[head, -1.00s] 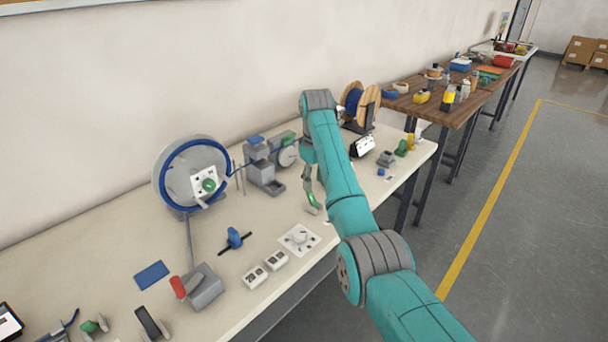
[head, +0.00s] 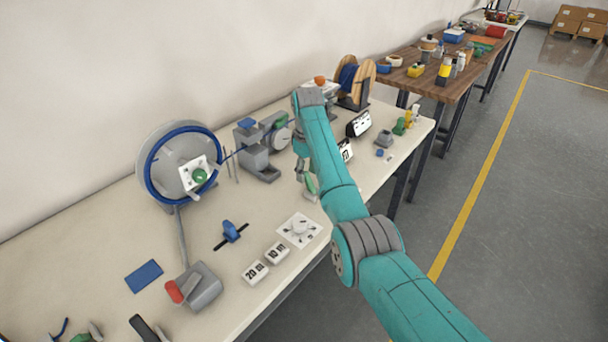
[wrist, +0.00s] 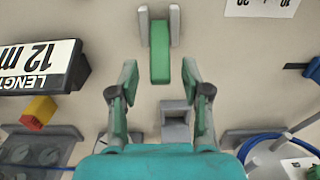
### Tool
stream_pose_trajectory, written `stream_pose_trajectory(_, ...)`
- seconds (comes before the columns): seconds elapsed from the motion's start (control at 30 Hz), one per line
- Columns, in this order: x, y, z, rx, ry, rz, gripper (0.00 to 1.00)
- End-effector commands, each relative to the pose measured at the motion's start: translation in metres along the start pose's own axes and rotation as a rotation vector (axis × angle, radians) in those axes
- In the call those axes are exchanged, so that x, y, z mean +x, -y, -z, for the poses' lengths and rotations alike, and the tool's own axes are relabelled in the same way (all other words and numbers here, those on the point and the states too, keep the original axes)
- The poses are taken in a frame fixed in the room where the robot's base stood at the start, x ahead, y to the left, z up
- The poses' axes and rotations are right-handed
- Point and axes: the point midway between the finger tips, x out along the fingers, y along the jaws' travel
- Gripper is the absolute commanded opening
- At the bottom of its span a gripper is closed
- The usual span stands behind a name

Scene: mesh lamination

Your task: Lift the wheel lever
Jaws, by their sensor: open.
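A green lever (wrist: 160,52) between two pale grey posts lies just beyond my fingertips at the top of the wrist view. What looks like the same green lever (head: 311,187) shows in the head view, left of my arm near the table's front. I cannot be sure it is the wheel lever. My gripper (wrist: 160,78) is open and empty, its green-padded fingers apart and pointing towards the lever's near end. No contact is visible. In the head view my arm partly hides the gripper. A large blue-rimmed wheel (head: 156,157) stands at the back left.
A grey block with a red handle (head: 174,291) stands at front left. A grey machine (head: 256,158) stands behind the gripper. A length display (wrist: 38,66) and a yellow block (wrist: 38,112) lie left in the wrist view.

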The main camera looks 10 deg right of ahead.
Motion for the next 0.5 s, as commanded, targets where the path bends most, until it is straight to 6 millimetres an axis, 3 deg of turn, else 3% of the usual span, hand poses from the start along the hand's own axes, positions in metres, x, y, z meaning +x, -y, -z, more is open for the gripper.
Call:
stream_pose_trajectory(0.2,0.015,-0.002,-0.003,0.0,0.0,0.0,0.48)
stream_pose_trajectory(0.5,0.016,-0.002,-0.004,-0.001,0.0,0.0,0.45)
